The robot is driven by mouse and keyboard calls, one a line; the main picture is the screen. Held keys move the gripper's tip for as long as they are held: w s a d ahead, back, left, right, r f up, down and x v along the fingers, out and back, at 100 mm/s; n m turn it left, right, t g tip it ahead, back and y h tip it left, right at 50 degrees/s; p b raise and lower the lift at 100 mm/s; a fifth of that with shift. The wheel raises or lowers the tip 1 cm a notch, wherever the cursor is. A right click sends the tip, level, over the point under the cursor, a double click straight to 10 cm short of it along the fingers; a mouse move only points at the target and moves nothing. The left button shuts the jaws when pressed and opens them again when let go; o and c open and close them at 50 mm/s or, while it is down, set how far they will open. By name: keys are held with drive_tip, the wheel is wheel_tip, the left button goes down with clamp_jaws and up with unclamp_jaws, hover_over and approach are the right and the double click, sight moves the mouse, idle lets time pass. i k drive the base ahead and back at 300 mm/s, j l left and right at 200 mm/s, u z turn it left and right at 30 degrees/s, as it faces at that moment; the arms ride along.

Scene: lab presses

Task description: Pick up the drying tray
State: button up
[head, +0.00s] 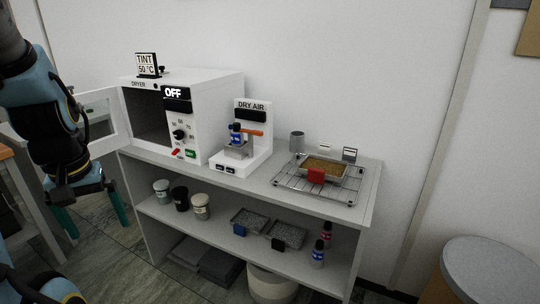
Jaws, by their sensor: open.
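A shallow metal tray (338,164) with brown grainy content stands on a wire rack at the right of the shelf top. A red block, likely its handle, (316,175) is on its front side. Two more metal trays lie on the lower shelf, one with a blue handle (240,230) and one with a black handle (278,244). No label shows which is the drying tray. My gripper (98,189) hangs at the left, in front of the dryer's open door, far from all trays. It is open and empty; its fingers are small and dark here.
The white dryer (220,110) reads OFF, its door (102,118) swung open left. A DRY AIR stand (252,120) holds a small blue bottle. The wire rack (290,184) reaches near the shelf's front edge. A grey cup (297,142) stands behind it. A round stool (490,268) is at right.

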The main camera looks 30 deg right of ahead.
sight(318, 169)
drive_tip(key=i+l, duration=0.2)
drive_tip(key=l, duration=0.15)
drive_tip(key=i+l, duration=0.2)
drive_tip(key=l, duration=0.2)
drive_tip(key=i+l, duration=0.2)
drive_tip(key=l, duration=0.15)
